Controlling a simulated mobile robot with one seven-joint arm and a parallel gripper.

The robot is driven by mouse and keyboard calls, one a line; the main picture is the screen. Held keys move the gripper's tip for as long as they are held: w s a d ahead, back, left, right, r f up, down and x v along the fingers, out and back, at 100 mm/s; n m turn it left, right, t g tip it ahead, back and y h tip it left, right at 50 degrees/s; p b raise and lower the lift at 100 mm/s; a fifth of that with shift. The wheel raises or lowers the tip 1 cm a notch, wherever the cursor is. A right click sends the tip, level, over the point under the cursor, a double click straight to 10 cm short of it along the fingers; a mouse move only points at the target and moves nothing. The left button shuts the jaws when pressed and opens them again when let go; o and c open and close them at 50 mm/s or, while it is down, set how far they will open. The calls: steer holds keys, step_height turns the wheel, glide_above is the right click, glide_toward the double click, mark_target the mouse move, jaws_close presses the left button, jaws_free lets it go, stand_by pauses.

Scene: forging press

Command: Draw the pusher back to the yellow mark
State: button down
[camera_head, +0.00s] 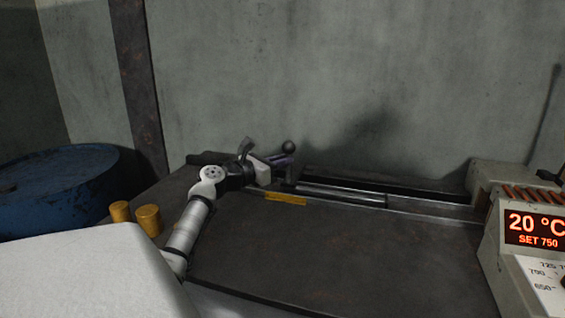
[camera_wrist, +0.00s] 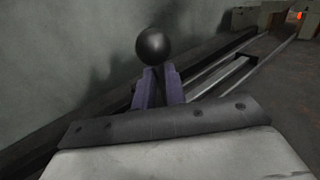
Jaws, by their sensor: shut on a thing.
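The pusher shows as a bright metal rod (camera_head: 343,194) lying along a dark rail near the back wall, with a round black knob (camera_head: 288,147) at its left part. My gripper (camera_head: 286,161) is shut on the pusher's handle just below the knob. In the wrist view, the knob (camera_wrist: 152,46) stands above my purple fingers (camera_wrist: 157,80), which hide the handle's stem. The yellow mark (camera_head: 286,198) is a short strip on the table edge in front of the rail. The handle stands roughly level with the mark, left to right.
A furnace box (camera_head: 520,215) stands at the rail's right end, its display reading 20 °C, SET 750. Two brass cylinders (camera_head: 149,220) stand left of my arm. A blue barrel (camera_head: 60,190) is at far left. The dark tabletop (camera_head: 340,260) in front is clear.

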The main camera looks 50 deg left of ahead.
steer(key=c, duration=1.5)
jaws_free()
steer(key=shift+o, duration=0.2)
steer(key=s+b, duration=0.2)
steer(key=s, duration=1.1)
steer(key=shift+s+b, duration=0.3)
steer(key=shift+s, duration=0.1)
steer(key=shift+s, duration=0.1)
